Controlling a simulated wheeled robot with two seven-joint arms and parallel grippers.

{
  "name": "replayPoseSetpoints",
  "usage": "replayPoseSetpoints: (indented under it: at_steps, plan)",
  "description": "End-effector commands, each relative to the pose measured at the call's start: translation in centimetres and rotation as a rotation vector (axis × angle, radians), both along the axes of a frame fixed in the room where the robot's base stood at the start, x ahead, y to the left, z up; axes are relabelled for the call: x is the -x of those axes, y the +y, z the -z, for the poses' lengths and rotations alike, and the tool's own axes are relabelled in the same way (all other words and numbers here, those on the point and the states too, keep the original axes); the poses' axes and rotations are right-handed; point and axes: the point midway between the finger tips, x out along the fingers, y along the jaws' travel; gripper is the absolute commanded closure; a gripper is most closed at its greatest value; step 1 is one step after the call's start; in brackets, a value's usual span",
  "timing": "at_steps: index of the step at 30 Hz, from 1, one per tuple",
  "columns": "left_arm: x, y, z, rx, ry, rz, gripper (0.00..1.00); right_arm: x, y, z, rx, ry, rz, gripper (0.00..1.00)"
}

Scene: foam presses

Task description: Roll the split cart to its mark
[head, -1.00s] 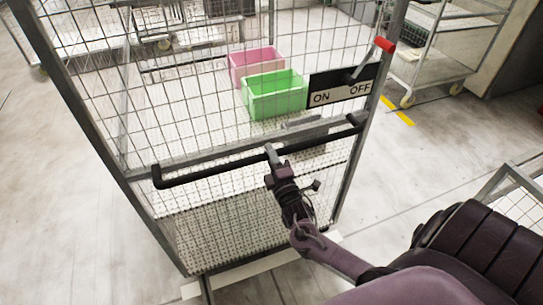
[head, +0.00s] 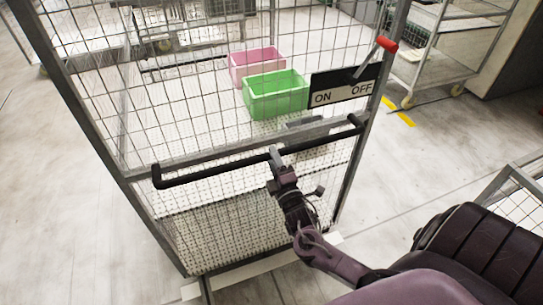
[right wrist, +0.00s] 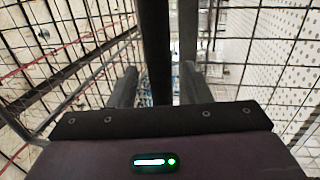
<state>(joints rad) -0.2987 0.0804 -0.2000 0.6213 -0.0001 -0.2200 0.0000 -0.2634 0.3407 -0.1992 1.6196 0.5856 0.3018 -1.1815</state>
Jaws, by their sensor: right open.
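The cart (head: 225,235) is a tall grey-framed mesh cage standing close in front of me, with a black push bar (head: 215,168) across its near side. My right gripper (head: 275,153) is at the middle of this bar. In the right wrist view the bar (right wrist: 155,50) runs between the two spread fingers (right wrist: 158,84); I cannot tell whether either finger touches it. A lever with a red tip (head: 387,45) sits by an ON/OFF plate (head: 342,86) and points up toward the OFF side. My left gripper is not in view.
A green crate (head: 275,97) and a pink crate (head: 255,66) show through the mesh. A shelf trolley (head: 440,68) stands at the back right. A yellow strip (head: 400,114) and white strips (head: 262,265) lie on the floor. Floor left of the cart is clear.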

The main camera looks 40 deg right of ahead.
Motion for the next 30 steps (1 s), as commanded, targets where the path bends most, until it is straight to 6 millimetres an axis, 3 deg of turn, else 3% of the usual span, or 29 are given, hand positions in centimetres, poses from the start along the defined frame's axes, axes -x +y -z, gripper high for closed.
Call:
replayPoseSetpoints:
  at_steps: [6, 11, 30]
  plan:
    - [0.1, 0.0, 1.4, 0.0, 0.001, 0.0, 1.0, 3.7, 0.9, 1.1, -0.001, 0.002, -0.002, 0.56]
    - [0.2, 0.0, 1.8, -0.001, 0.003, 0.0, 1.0, 5.2, 1.3, 1.2, 0.0, 0.0, -0.001, 0.56]
    - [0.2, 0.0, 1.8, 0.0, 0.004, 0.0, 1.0, 5.5, 1.3, 1.5, -0.005, 0.007, -0.002, 0.56]
